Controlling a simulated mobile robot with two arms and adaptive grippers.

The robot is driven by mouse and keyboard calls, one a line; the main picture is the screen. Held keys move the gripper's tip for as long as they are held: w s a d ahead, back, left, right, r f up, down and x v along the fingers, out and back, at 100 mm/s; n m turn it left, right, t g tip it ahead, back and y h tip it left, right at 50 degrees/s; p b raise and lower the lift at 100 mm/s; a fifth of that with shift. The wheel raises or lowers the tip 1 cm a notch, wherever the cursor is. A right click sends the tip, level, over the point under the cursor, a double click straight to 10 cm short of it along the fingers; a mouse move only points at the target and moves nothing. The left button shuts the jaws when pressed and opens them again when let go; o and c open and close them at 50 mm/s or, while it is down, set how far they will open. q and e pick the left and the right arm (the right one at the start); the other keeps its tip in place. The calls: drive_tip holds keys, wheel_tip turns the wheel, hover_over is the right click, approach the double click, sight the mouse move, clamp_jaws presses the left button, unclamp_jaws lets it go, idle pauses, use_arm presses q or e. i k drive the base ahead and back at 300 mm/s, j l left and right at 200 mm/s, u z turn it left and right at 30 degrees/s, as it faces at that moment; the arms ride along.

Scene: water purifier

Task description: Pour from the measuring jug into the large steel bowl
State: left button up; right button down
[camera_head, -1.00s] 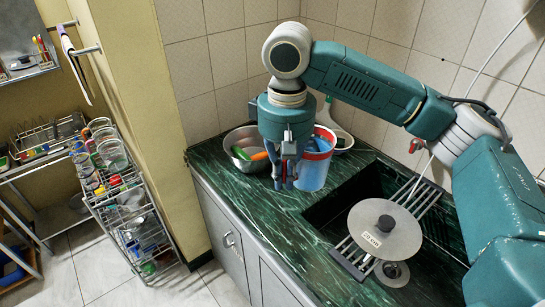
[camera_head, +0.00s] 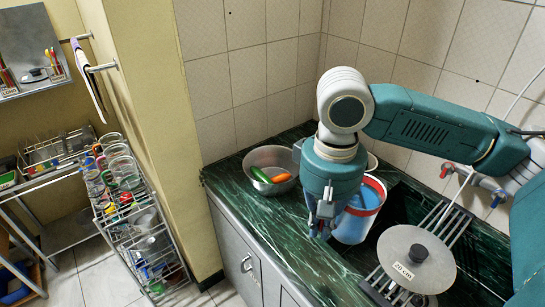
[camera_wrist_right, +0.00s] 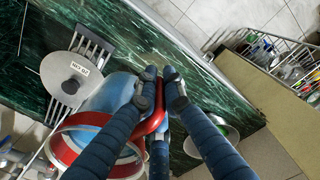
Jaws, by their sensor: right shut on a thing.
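The measuring jug (camera_head: 358,222) is a translucent bluish vessel with a red rim and red handle. It is upright near the sink, and I cannot tell whether its base touches the counter. My right gripper (camera_head: 322,225) points down at its left side. In the right wrist view my gripper (camera_wrist_right: 160,78) is shut on the red handle, with the jug (camera_wrist_right: 105,95) beside the fingers. The large steel bowl (camera_head: 292,157) stands on the counter to the left, apart from the jug, holding a green vegetable and an orange one. My left gripper is out of view.
A steel disc marked 20 cm (camera_head: 410,268) lies over the sink beside a slotted metal rack (camera_head: 455,222). Red and blue taps (camera_head: 475,180) project from the wall. The green marble counter (camera_head: 285,218) is clear in front of the bowl. A wire rack (camera_head: 150,255) stands left.

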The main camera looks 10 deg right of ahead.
sight(274, 160)
drive_tip(key=i+j+z, duration=0.15)
drive_tip(key=i+j, duration=0.15)
drive_tip(key=i+j+z, duration=0.15)
drive_tip(key=j, duration=0.25)
drive_tip(key=i+j+z, duration=0.2)
drive_tip(key=i+j, duration=0.15)
